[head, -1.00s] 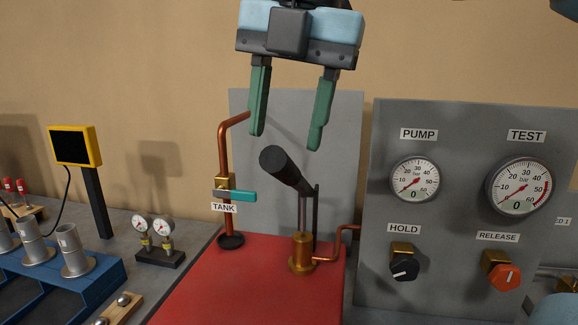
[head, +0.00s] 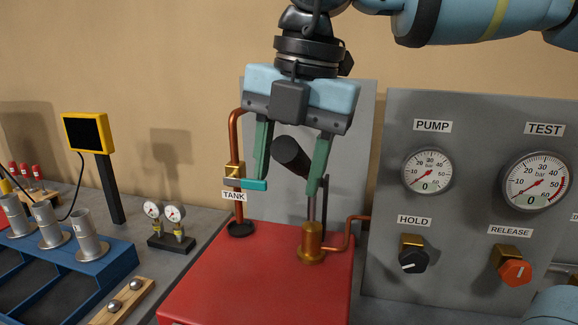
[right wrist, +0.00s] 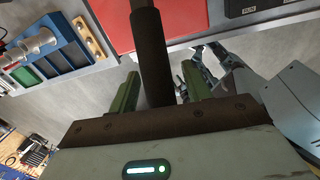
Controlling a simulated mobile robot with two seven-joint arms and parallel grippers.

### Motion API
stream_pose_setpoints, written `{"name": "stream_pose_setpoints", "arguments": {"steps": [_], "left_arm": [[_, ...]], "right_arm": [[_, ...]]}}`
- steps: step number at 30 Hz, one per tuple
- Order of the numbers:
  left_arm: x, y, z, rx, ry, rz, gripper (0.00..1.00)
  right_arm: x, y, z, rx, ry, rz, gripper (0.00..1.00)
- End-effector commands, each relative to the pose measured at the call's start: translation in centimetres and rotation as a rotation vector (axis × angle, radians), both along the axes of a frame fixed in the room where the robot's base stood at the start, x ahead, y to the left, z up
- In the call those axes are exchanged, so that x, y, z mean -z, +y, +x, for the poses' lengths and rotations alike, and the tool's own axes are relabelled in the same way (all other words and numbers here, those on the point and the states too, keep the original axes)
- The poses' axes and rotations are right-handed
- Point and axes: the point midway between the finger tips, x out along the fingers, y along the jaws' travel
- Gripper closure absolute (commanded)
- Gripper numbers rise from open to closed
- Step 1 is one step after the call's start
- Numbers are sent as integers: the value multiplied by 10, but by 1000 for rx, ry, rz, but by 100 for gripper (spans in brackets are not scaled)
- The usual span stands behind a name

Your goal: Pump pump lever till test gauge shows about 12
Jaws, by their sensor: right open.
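The pump lever's black grip (head: 290,155) sticks up toward me above the brass pump base (head: 312,243) on the red bench top. My right gripper (head: 288,185) is open, with its green fingers on either side of the grip. In the right wrist view the dark grip (right wrist: 151,60) passes between the two fingers (right wrist: 160,95); neither finger clearly presses on it. The test gauge (head: 536,182) reads about 0 bar, and the pump gauge (head: 427,171) also reads about 0. My left gripper is not in view.
The hold knob (head: 413,258) and red release knob (head: 514,271) are on the grey panel (head: 470,255). A copper pipe with a teal tank valve handle (head: 246,184) stands just left of my gripper. Two small gauges (head: 163,212) and a blue rack (head: 75,275) are farther left.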

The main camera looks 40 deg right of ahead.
Motion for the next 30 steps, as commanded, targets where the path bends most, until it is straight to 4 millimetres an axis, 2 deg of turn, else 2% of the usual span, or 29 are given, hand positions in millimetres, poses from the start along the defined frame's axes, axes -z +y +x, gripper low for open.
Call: {"name": "stream_pose_setpoints", "arguments": {"steps": [11, 22, 30], "left_arm": [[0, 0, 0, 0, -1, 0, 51], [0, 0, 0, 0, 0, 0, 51], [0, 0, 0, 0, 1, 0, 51]], "right_arm": [[7, 1, 1, -1, -1, 0, 51], [7, 1, 1, -1, 0, 0, 99], [7, 0, 1, -1, -2, -1, 100]]}}
